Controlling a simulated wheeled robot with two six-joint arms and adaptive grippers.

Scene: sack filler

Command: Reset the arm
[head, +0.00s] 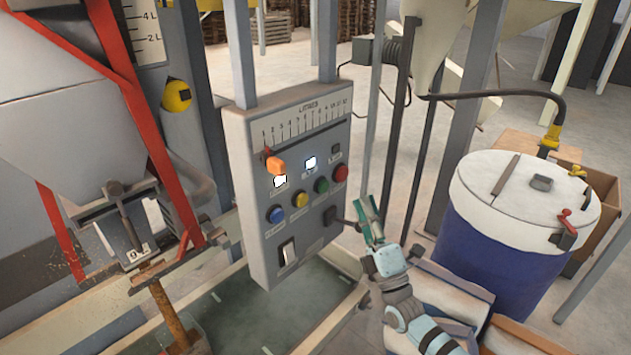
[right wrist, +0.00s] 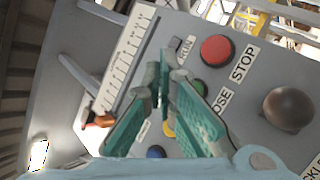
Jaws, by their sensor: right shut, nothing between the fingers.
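My right gripper (head: 368,208) is shut and empty, with green fingers, just right of the grey control panel (head: 258,225) in the head view. In the right wrist view its fingers (right wrist: 164,75) point toward the panel face, with the red button (right wrist: 216,50) labelled STOP to their right. The fingers partly cover the green button (right wrist: 198,88) and the yellow button (right wrist: 168,127). I cannot tell any contact with the panel. A dark lever (head: 345,222) sticks out at the panel's lower right, close to the gripper. My left gripper is not in view.
The panel has an orange scale pointer (head: 276,166), a blue button (head: 276,214) and a white rocker switch (head: 288,251). A blue drum (head: 495,235) with a white lid stands at right. Red hopper framing (head: 140,110) stands at left. Filled sacks (head: 450,295) lie below my right arm.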

